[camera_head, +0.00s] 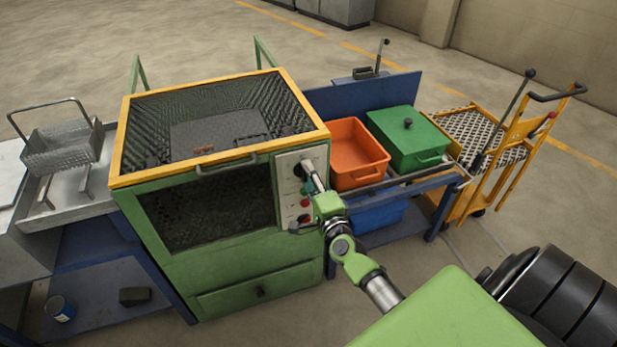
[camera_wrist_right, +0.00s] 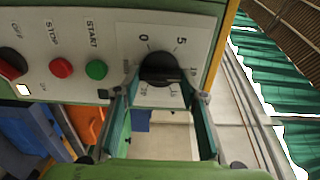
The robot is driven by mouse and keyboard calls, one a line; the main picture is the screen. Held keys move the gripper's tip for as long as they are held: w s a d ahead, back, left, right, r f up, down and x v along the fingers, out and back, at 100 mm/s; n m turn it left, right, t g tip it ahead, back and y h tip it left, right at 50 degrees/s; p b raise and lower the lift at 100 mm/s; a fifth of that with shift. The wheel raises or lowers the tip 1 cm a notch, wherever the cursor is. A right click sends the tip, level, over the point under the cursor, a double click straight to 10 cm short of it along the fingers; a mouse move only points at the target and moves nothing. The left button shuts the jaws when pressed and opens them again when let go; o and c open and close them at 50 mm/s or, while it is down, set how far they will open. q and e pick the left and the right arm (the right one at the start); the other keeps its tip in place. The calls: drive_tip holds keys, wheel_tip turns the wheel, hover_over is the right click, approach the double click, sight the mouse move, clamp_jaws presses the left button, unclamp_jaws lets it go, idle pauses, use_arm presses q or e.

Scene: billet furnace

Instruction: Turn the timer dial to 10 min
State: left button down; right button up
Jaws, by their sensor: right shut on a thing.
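The black timer dial (camera_wrist_right: 160,69) sits on a white square plate printed with numbers, among them 0 and 5 at its upper edge. My right gripper (camera_wrist_right: 160,92) has its two fingers on either side of the dial and is shut on it. The dial's pointer is too dark to read. My left gripper is not in view.
Below the dial are a green START button (camera_wrist_right: 96,69), a red STOP button (camera_wrist_right: 61,68) and a switch marked OFF (camera_wrist_right: 11,66). Right of the furnace, an orange bin (camera_head: 357,150) and a green lidded box (camera_head: 408,140) stand on a blue table. A yellow cart (camera_head: 490,150) stands beyond.

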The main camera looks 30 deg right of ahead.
drive_tip(key=o, duration=1.1)
drive_tip(key=shift+o, duration=0.2)
drive_tip(key=shift+s, duration=0.1)
drive_tip(key=v, duration=1.2)
